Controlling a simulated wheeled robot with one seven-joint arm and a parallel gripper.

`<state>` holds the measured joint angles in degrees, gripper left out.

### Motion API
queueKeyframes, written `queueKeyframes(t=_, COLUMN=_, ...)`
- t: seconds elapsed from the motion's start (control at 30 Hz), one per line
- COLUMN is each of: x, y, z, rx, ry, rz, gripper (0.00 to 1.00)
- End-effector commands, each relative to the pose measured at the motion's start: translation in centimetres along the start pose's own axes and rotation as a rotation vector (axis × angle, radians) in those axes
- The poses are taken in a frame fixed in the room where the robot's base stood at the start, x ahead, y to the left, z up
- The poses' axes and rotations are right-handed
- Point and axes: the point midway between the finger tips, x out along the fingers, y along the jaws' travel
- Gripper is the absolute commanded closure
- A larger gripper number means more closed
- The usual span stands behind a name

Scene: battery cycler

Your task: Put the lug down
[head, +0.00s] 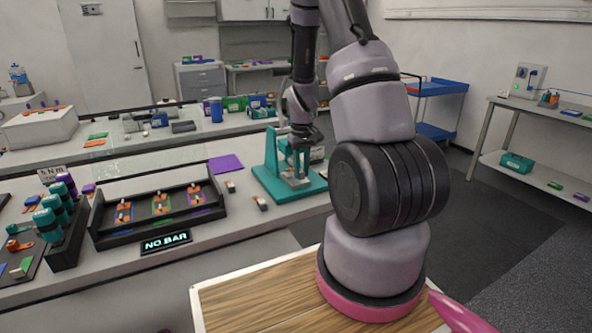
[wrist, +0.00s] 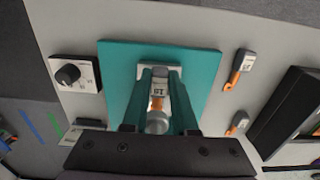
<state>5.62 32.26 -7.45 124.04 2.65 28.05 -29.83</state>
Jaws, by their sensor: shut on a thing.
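My gripper (head: 297,168) is over the base of a teal stand (head: 318,185) on the bench. In the wrist view its two dark teal fingers (wrist: 159,92) point at a pale metal block on the teal plate (wrist: 205,90). The fingers are shut on a lug (wrist: 157,90), which shows as a pale tag with dark marks and some orange between them. The lug's far end is at the metal block; I cannot tell whether it touches. A round grey part (wrist: 157,122) sits nearer the wrist camera. In the head view the fingers mostly hide the lug.
Two similar lugs lie loose beside the stand (wrist: 240,65) (wrist: 237,123). A black tray (head: 160,208) with several coloured pieces and a "NO BAR" sign (head: 166,242) are to the left. A dial box (wrist: 75,74) is left of the stand in the wrist view.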

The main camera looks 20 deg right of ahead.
Motion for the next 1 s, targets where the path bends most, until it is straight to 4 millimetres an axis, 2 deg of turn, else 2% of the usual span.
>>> queueKeyframes(t=0.13, x=1.3, y=0.2, z=0.4, rx=0.000, ry=-0.001, rz=0.000, gripper=1.00)
queueKeyframes(t=0.53, x=1.8, y=0.2, z=0.4, rx=-0.001, ry=0.000, rz=0.000, gripper=1.00)
queueKeyframes(t=0.57, x=1.8, y=0.2, z=0.4, rx=-0.001, ry=0.000, rz=0.001, gripper=0.70)
queueKeyframes(t=0.6, x=1.8, y=0.2, z=0.4, rx=-0.001, ry=0.000, rz=0.001, gripper=0.54)
queueKeyframes(t=0.63, x=1.8, y=0.2, z=0.4, rx=-0.001, ry=0.000, rz=0.001, gripper=0.44)
queueKeyframes(t=1.0, x=1.5, y=0.2, z=0.3, rx=-0.002, ry=0.001, rz=0.001, gripper=0.44)
